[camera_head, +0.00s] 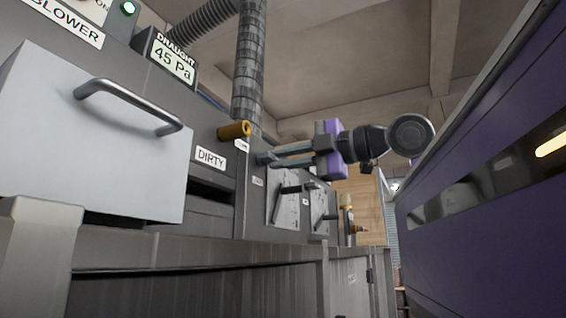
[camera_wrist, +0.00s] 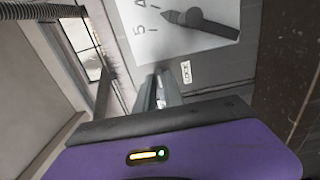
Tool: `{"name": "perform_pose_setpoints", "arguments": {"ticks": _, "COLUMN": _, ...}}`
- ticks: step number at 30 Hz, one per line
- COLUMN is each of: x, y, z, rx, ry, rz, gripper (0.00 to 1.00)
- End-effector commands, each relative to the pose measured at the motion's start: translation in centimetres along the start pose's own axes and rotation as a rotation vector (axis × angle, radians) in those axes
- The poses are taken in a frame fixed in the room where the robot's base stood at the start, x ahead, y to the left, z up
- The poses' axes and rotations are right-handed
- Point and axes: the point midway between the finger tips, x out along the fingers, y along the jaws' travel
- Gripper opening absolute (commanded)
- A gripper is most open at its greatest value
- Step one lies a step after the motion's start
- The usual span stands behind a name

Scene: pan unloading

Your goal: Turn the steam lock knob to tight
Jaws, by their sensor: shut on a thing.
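My gripper (camera_head: 276,157) reaches left to the grey machine front, its fingers closed on the small dark steam lock knob (camera_head: 261,159). The fingers hide most of the knob, and I cannot tell which way it is turned. In the wrist view the fingertips (camera_wrist: 158,88) meet the panel beside a small white label reading LOCK (camera_wrist: 186,72). The knob itself is hidden there.
White dial plates with dark pointer knobs (camera_head: 287,189) sit just below and right of my gripper; one dial (camera_wrist: 195,18) shows close by. A brass cylinder (camera_head: 234,130) juts out at upper left.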

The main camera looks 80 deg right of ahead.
Motion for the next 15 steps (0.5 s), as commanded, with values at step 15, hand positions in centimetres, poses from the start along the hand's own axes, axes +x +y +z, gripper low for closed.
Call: {"name": "perform_pose_setpoints", "arguments": {"ticks": 15, "x": -0.04, "y": -0.11, "z": 0.12, "rx": 0.007, "ry": -0.002, "rz": -0.003, "gripper": 0.35}}
